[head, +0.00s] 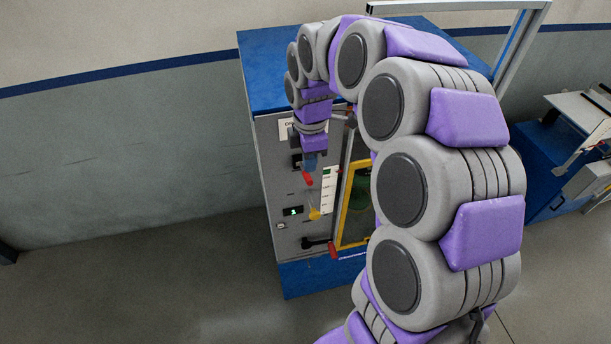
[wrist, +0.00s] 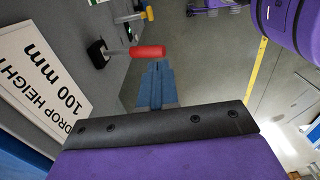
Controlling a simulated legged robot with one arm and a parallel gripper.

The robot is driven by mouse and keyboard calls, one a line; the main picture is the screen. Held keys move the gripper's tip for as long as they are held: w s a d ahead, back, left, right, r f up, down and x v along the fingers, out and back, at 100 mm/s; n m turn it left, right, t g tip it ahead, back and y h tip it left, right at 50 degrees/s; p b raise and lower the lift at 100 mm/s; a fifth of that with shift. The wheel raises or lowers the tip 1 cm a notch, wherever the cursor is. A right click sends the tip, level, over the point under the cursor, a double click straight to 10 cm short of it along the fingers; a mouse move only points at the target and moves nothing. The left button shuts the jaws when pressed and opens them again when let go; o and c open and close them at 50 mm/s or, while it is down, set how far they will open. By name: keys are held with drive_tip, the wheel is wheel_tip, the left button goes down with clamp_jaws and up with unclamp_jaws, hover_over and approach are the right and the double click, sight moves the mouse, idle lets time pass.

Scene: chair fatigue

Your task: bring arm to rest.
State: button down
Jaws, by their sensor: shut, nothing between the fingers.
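My arm arches up through the right of the head view and bends down in front of the test machine (head: 268,185). My gripper (head: 309,166) hangs at its end, pointing down, just above a red-handled lever (head: 307,179) on the machine's grey panel. In the wrist view the blue fingers of my gripper (wrist: 158,68) are together with nothing between them. The red handle (wrist: 148,51) appears close to the fingertips there; I cannot tell whether they touch.
A yellow-handled lever (head: 314,214) sits lower on the panel, beside a yellow-framed opening (head: 345,238). A "DROP HEIGHT 100 mm" sign (wrist: 42,72) is at the left in the wrist view. A blue cabinet (head: 545,165) stands at right. The floor (head: 130,285) at left is clear.

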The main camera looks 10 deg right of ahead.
drive_tip(key=shift+s, duration=0.1)
drive_tip(key=s+f+m+b, duration=0.6)
drive_tip(key=s, duration=0.4)
drive_tip(key=s+f+m+g+b, duration=0.1)
drive_tip(key=s+f+m+b, duration=0.5)
drive_tip(key=s, duration=0.5)
drive_tip(key=s+f+m+b, duration=0.6)
drive_tip(key=s, duration=0.5)
drive_tip(key=shift+g, duration=0.4)
